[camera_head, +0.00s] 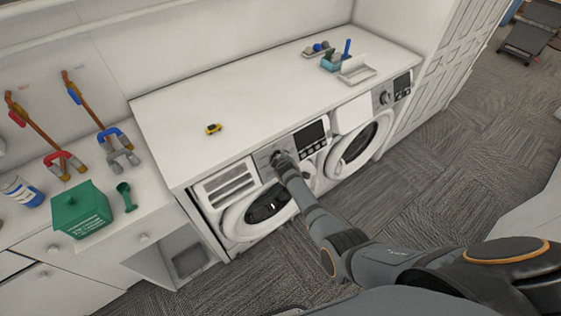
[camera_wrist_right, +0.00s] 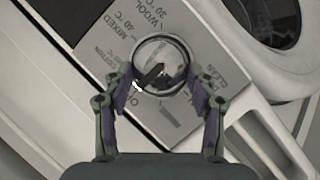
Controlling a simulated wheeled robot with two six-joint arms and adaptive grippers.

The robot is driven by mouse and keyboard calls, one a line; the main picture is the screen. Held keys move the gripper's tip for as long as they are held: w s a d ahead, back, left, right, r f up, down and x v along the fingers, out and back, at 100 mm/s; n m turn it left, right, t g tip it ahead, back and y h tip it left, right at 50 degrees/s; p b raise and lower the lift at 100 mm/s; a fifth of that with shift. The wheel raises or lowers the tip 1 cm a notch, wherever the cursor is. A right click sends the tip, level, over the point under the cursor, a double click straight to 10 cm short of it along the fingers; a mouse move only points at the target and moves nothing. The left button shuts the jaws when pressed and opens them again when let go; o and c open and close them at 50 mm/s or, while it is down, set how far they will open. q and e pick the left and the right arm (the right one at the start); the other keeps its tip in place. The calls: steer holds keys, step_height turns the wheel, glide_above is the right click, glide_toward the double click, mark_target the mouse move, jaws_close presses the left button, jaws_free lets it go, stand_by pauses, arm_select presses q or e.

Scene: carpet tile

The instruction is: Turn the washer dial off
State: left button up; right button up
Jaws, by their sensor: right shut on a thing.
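The washer dial (camera_wrist_right: 165,62) is a round, shiny knob on the grey control panel of the left machine, with printed labels around it such as MIXED, WOOL and COTTON. A dark mark on the knob slants to the lower left in the wrist view, near a partly covered label starting with O. My right gripper (camera_wrist_right: 160,82) is shut on the dial, with one finger on each side of it. In the head view, my right gripper (camera_head: 281,158) covers the dial at the front of the left washer (camera_head: 262,205). My left gripper is not in view.
A second machine (camera_head: 357,143) stands to the right. A green box (camera_head: 80,212), a scoop (camera_head: 125,196) and clamps stand at the left. The carpet in front is mostly clear.

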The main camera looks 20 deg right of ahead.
steer(key=shift+s+f, duration=0.1)
steer(key=o, duration=1.1)
steer(key=shift+o, duration=0.2)
steer(key=v, duration=0.7)
steer(key=shift+r, duration=0.3)
steer(key=shift+s+f, duration=0.15)
